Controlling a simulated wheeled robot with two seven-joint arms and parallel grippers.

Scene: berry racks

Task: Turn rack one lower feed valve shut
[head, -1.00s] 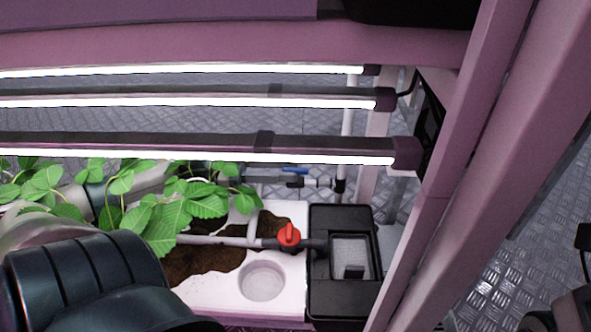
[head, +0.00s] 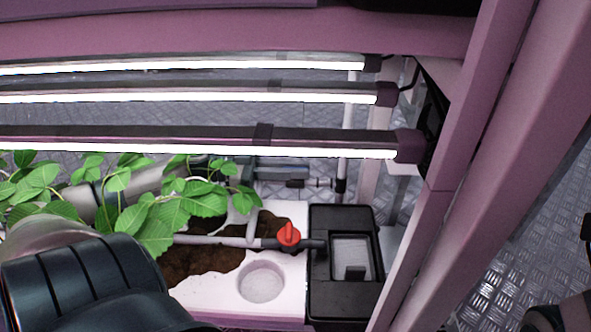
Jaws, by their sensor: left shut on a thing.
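The feed valve (head: 322,184) sits on the thin pipe at the back of the rack's lower level, beside an upright white pipe. Its blue lever does not show now. My left gripper (head: 297,175) reaches in from the left behind the leaves, with its fingers at the valve. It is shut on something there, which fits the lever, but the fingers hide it. I cannot tell the lever's angle. My right gripper is not in view.
Leafy plants (head: 150,205) and light bars (head: 200,150) crowd my left arm. A pink post (head: 440,190) stands right.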

